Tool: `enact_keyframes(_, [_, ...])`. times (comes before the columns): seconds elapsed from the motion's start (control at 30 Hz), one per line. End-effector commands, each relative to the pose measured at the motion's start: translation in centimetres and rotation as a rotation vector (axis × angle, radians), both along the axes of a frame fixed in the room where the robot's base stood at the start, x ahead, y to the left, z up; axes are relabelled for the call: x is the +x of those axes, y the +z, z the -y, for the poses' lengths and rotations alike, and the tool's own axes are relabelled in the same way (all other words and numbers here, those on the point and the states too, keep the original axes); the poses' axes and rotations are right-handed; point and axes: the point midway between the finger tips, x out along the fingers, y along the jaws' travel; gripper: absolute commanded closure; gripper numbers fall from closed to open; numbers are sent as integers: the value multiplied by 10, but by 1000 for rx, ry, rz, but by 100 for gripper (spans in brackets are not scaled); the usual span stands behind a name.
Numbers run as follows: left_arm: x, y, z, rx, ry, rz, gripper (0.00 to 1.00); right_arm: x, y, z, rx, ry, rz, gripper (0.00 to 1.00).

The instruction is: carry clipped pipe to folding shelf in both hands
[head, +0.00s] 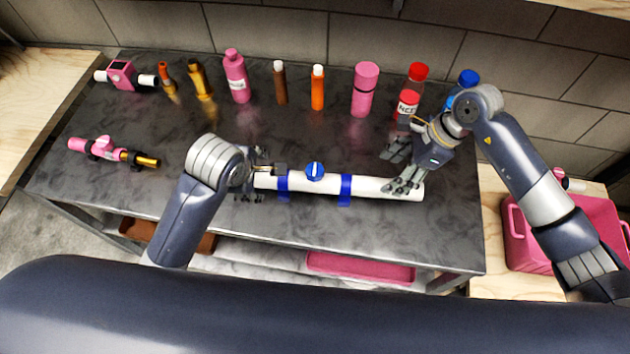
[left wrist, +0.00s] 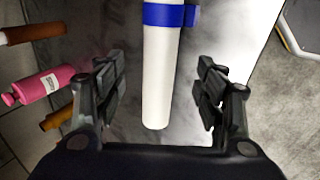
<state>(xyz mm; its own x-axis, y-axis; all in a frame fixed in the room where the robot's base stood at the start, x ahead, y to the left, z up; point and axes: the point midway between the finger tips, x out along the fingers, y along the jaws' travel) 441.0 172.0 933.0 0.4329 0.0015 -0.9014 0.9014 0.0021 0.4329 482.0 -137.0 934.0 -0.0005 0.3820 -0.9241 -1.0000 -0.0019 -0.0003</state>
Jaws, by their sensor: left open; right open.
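The clipped pipe (head: 385,186) is a white tube with blue clips and a round blue knob, lying level along the front of the dark table. My left gripper (head: 252,182) is open at the pipe's left end. In the left wrist view the open fingers (left wrist: 163,92) stand on either side of the white pipe (left wrist: 160,85), with gaps to it. My right gripper (head: 402,168) is open at the pipe's right end, its fingers over and beside the tube; I cannot tell whether they touch it. I cannot make out a folding shelf for certain.
Along the back of the dark table (head: 90,180) stand several bottles and tubes, including a pink bottle (head: 236,78) and a red-capped bottle (head: 410,90) near my right gripper. A pink pipe piece (head: 100,147) lies at left. A pink crate (head: 518,235) stands at right.

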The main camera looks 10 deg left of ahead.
Motion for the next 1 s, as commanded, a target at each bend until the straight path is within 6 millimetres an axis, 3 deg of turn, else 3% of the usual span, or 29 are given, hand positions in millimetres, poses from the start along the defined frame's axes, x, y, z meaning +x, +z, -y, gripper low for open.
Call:
enact_keyframes(0.3, [25, -52, -1, 3, 0, -3, 36, -2, -54, -23, 3, -1, -6, 36])
enact_keyframes(0.5, [36, -75, -1, 2, 0, -2, 36, -1, -77, -33, 3, -2, -4, 36])
enact_keyframes(0.97, [40, -84, 0, 0, 0, 0, 36, -1, -87, -36, 1, -1, -1, 36])
enact_keyframes(1.0, [40, -84, 0, 0, 0, 0, 43, -1, -87, -36, 1, -1, -1, 43])
